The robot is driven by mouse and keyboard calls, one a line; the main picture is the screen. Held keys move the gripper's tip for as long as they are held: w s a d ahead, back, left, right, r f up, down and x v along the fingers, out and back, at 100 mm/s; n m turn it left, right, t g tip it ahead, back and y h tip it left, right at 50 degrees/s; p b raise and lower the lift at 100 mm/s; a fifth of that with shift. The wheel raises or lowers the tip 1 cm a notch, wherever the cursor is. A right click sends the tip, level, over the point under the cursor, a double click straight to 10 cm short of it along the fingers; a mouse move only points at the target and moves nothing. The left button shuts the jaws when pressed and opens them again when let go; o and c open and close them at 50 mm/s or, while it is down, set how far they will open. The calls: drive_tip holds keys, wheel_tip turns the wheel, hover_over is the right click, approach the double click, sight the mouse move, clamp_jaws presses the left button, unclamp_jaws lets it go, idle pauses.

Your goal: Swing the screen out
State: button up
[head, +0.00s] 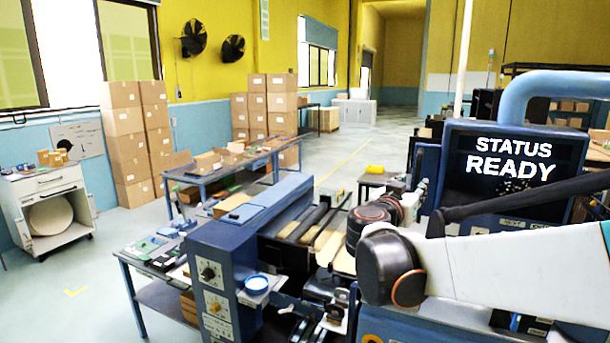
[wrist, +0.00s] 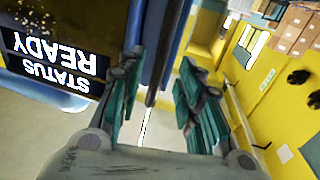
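The screen (head: 513,165) is a dark panel in a blue frame, reading "STATUS READY", at the right of the head view under a thick blue tube. In the wrist view the screen (wrist: 50,60) appears upside down at the upper left. My gripper (wrist: 158,100) shows in the wrist view with its two teal-padded fingers spread apart. A dark upright bar and blue edge (wrist: 168,45) appear beyond and between the fingers; I cannot tell how far away they are. No contact is visible. My arm crosses in front of the lower screen area in the head view, and the gripper is not clear there.
A blue workbench (head: 228,172) and stacked cartons (head: 126,135) stand behind. A white cabinet (head: 47,205) is at the left. Open floor lies at the left and down the aisle.

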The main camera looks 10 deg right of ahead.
sight(416, 185)
drive_tip(key=shift+x, duration=2.35)
clamp_jaws()
